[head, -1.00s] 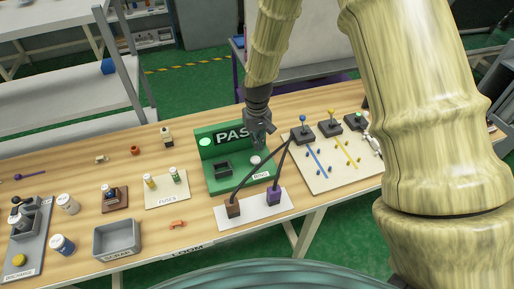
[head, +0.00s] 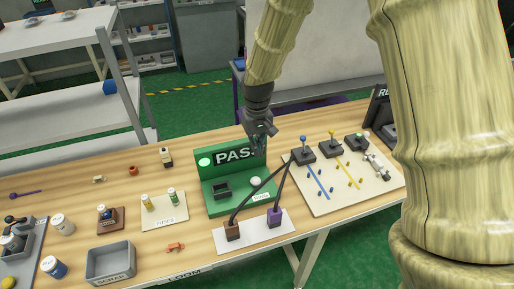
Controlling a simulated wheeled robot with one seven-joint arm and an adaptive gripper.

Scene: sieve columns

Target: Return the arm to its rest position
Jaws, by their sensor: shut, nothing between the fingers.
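My gripper (head: 259,146) hangs from my bamboo-textured arm above the back right of the green test stand (head: 211,189). It is shut and holds nothing. It covers the end of the lettering on the stand's "PASS" panel (head: 230,157). A round lamp at the panel's left is lit pale green. The upper arm fills the right side of the view.
A wooden table (head: 130,188) holds a board with joysticks (head: 332,195), a white plate with two cabled plugs (head: 255,233), a fuse card (head: 165,212), a grey scrap bin (head: 110,264) and several small parts. Grey shelves (head: 60,100) stand behind at the left.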

